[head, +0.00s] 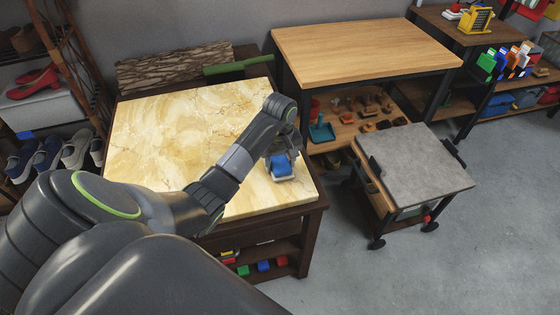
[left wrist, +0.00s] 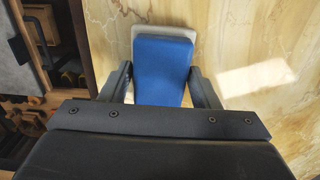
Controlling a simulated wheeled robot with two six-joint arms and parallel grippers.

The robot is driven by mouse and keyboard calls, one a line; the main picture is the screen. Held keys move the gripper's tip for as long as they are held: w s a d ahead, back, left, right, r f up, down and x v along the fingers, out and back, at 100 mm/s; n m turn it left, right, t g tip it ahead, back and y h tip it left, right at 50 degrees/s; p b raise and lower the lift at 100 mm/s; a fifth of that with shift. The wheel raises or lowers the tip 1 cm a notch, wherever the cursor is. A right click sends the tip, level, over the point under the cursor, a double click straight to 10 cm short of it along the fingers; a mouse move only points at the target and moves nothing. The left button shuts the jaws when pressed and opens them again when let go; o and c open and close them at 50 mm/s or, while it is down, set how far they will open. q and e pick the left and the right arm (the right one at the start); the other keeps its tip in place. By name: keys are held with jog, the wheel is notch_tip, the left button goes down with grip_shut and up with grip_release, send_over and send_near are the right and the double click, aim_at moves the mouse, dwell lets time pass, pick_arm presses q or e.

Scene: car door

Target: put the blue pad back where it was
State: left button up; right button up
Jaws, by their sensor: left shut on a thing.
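The blue pad (head: 281,168) has a pale grey-white edge and is between the fingers of my left gripper (head: 280,158). In the left wrist view the pad (left wrist: 162,62) shows its flat blue face, and the left gripper (left wrist: 161,82) has a dark finger on each side of it, shut on it. The pad is at the right part of the yellow marble-topped table (head: 160,135), near its right edge. I cannot tell whether it touches the top or is a little above it. My right gripper is not in view.
The marble top is otherwise bare. A bark-covered board (head: 172,66) and a green bar (head: 238,66) are at its back. A wooden table (head: 365,45) stands behind right. A grey-topped cart (head: 420,165) stands to the right, with open floor in front.

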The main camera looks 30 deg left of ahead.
aim_at(280, 161)
pick_arm(q)
jog(key=shift+f, duration=0.15)
jog(key=o, duration=0.9)
jog(key=shift+r, duration=0.2)
notch_tip(280, 161, up, 5)
jog(key=shift+p, duration=0.65)
notch_tip(280, 161, up, 5)
jog(key=p, duration=0.5)
jog(key=shift+r, duration=0.1)
jog(key=shift+r+p, duration=0.9)
